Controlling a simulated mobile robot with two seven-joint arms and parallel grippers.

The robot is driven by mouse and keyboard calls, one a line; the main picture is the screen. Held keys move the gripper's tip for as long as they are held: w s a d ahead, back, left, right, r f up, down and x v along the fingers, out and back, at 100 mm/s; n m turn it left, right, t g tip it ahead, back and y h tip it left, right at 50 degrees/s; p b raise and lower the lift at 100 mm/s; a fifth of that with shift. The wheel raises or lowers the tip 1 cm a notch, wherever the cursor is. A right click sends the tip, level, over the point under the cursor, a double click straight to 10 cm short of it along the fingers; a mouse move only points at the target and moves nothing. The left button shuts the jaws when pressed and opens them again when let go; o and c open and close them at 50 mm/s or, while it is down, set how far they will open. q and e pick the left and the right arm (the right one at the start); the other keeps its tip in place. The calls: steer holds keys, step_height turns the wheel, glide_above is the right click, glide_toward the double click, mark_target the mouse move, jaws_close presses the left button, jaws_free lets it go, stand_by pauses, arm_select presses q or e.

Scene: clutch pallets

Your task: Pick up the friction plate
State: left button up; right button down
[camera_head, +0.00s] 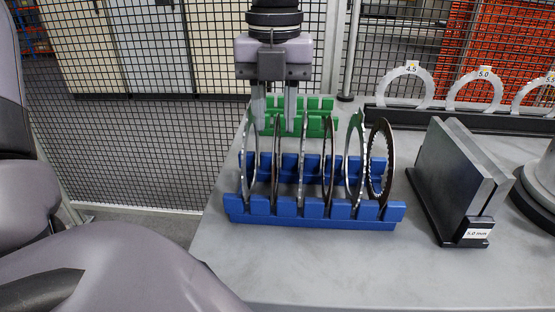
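Several thin metal ring plates stand upright in a row in the slots of a blue rack (310,221) on the grey table. One friction plate (380,160) at the right end has a toothed inner edge; which plate is meant I cannot tell. My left gripper (275,122) hangs down from the top over the left part of the rack. Its two pale fingers are apart, with their tips level with the tops of the left plates. No plate is clearly held, and the overlap hides whether a finger touches one. My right gripper is not in view.
A green rack (318,104) stands behind the blue one. A dark block gauge (450,170) labelled 5.0 mm stands to the right. Numbered grey arches (404,76) line the back right before a mesh fence (160,110). The front table area is clear.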

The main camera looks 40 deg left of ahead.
mark_target(276, 131)
arm_select(q)
steer(key=shift+w+f, duration=0.1)
steer(key=shift+f, duration=1.45)
jaws_close()
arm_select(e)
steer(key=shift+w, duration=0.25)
